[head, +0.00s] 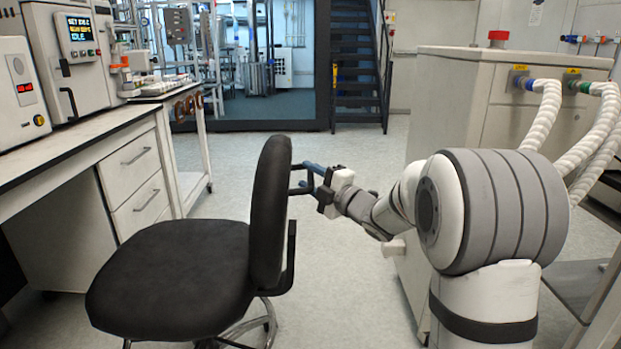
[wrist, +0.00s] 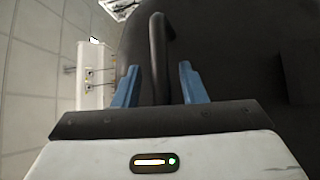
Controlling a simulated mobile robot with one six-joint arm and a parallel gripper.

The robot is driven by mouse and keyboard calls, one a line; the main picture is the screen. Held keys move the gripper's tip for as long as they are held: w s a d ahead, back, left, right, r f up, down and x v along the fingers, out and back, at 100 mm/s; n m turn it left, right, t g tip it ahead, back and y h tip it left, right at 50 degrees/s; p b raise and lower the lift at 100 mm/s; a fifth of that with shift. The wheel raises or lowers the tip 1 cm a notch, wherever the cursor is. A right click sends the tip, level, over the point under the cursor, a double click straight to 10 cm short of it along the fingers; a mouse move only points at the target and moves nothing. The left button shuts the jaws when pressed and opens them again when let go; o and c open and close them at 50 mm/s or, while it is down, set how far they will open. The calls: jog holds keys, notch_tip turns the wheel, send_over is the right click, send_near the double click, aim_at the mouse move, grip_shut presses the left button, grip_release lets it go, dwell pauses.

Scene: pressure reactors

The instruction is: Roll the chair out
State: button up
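The black office chair (head: 180,272) stands on the floor in the head view, its seat to the left and its backrest (head: 269,205) upright on the right side. A dark bar sticks out behind the backrest. My gripper (head: 307,172) is at this bar, on the right of the backrest. In the wrist view, the black bar (wrist: 159,45) runs between the two blue fingers of my gripper (wrist: 158,80). A gap shows on each side of the bar, so the fingers are open around it. The chair's base is partly hidden under the seat.
A workbench with drawers (head: 141,181) and instruments stands close on the left of the chair. A large grey cabinet (head: 450,95) with white hoses is on the right. Clear floor (head: 320,270) lies between the chair and the cabinet, and also behind toward the stairs (head: 357,65).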

jog(key=p+v, duration=0.1)
jog(key=v, duration=0.6)
jog(key=shift+s+d+p, duration=0.25)
jog(key=shift+s+p, duration=0.05)
